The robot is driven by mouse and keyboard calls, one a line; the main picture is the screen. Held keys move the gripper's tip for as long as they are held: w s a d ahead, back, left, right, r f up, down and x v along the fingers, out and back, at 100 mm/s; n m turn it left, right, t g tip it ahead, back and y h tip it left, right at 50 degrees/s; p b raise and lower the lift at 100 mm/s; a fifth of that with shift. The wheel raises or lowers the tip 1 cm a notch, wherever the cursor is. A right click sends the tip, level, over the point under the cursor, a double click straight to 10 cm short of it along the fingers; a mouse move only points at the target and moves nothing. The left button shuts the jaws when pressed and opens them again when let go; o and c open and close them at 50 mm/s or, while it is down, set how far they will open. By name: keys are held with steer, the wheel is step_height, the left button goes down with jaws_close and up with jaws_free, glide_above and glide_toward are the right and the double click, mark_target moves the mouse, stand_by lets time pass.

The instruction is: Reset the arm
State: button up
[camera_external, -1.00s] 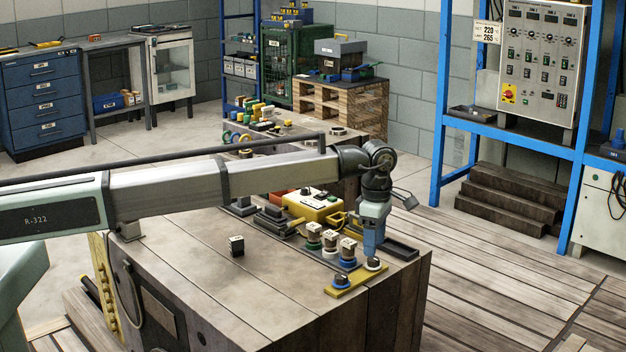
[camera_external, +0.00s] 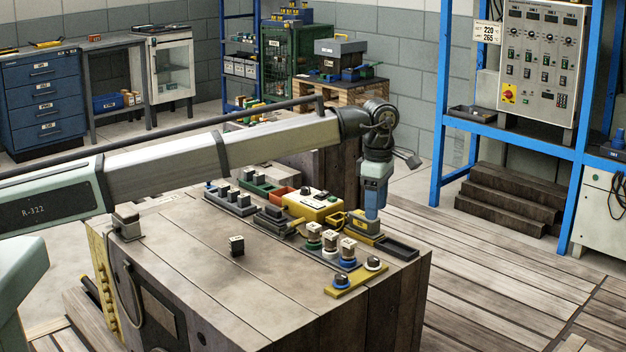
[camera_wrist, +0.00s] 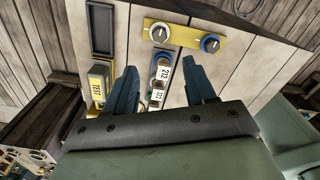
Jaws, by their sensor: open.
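My gripper (camera_external: 372,210) is at the right end of the wooden bench block (camera_external: 200,255), raised above its top and pointing down in the external view. In the wrist view my gripper (camera_wrist: 163,88) shows two blue fingers spread apart with nothing held between them. Beyond and below the gap, a row of labelled plugs (camera_wrist: 161,80) stands on the bench. A yellow plate with two knobs (camera_wrist: 185,36) lies past the fingertips. A yellow block (camera_wrist: 98,82) marked TEST sits left of the left finger.
The left front of the bench top is mostly clear. A blue frame (camera_external: 520,137) stands at the right.

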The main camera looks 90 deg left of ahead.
steer(key=s+d+f+m+y, duration=0.1)
steer(key=s+d+f+m, duration=0.1)
steer(key=d+f+m, duration=0.4)
steer(key=s+d+f+m+g, duration=0.1)
steer(key=s+d+f, duration=0.1)
steer(key=d+f, duration=0.7)
steer(key=s+d+f+m+y, duration=0.15)
steer(key=d+f+m, duration=0.35)
steer(key=f, duration=0.5)
steer(key=s+d+f+m+y, duration=0.3)
steer(key=s+d+f+m, duration=0.9)
steer(key=s+d+f, duration=0.7)
steer(key=s+a+f+m, duration=0.1)
steer(key=s+f+m, duration=0.2)
steer(key=s, duration=0.4)
steer(key=s+a+f+m, duration=0.1)
steer(key=s+f+m, duration=0.25)
steer(key=s, duration=0.25)
steer(key=s+a+g+h, duration=0.2)
steer(key=s+g, duration=0.1)
steer(key=s, duration=1.1)
steer(key=s+a+r+g+h, duration=0.1)
steer(key=s+a+g+h, duration=0.1)
steer(key=s, duration=1.3)
steer(key=shift+s+a+m+g+h, duration=0.25)
steer(key=shift+a+m+g+h, duration=0.2)
steer(key=shift+a+h, duration=0.25)
steer(key=shift+r, duration=0.1)
